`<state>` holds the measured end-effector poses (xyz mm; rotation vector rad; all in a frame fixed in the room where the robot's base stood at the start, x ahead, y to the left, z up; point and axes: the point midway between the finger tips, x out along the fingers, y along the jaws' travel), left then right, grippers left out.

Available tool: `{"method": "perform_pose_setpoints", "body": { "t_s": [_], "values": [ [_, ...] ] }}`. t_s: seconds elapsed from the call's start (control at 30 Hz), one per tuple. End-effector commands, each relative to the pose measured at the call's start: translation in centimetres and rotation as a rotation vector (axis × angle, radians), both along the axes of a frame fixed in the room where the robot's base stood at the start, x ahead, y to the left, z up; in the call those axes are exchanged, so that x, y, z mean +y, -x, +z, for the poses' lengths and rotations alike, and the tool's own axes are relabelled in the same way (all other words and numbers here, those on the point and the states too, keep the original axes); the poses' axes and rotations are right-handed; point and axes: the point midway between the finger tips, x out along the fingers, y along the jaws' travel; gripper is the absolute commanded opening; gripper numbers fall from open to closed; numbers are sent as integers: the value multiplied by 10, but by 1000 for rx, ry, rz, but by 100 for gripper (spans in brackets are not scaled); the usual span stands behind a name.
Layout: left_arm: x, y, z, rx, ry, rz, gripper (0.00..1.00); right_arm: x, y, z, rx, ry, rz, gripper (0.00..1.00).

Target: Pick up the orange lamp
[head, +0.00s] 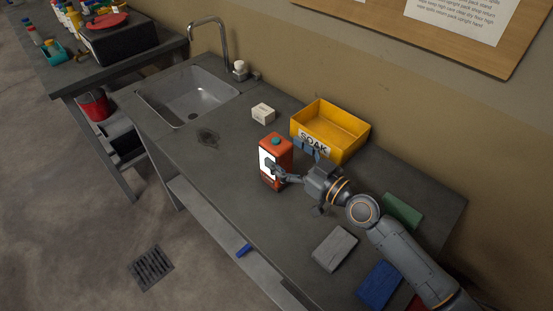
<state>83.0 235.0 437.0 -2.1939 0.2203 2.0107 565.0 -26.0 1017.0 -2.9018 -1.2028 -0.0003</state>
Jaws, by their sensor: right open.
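I see no orange thing that is clearly a lamp. My right gripper (276,172) is open at the can's near right side. Its fingers overlap the can's lower front in the head view, and I cannot tell whether they touch it. The gripper hides part of the label and the can's lower right side. My left gripper is not in view.
A yellow SOAK bin (349,150) stands behind the gripper, close to the can. A small white box (263,113) and a sink (188,96) lie beyond. Grey (335,248), blue (379,284) and green (403,211) pads lie near my arm.

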Motion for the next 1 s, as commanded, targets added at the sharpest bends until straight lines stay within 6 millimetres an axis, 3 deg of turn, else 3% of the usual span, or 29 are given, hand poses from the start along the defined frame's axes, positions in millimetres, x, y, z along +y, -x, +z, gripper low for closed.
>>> {"method": "perform_pose_setpoints", "body": {
  "t_s": [0.03,0.2,0.5,0.57,0.9,1.0],
  "values": [
    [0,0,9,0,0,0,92,6,-7,8,-1,-4,0,81],
    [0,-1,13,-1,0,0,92,21,-23,5,0,-1,0,81],
    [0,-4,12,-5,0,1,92,24,-26,4,-1,-1,0,81],
    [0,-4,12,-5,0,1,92,24,-26,4,-1,-1,0,71],
    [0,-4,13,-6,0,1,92,24,-26,4,-1,-1,0,2],
    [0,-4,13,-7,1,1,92,24,-26,5,-3,-3,-1,0]
  ]
}}
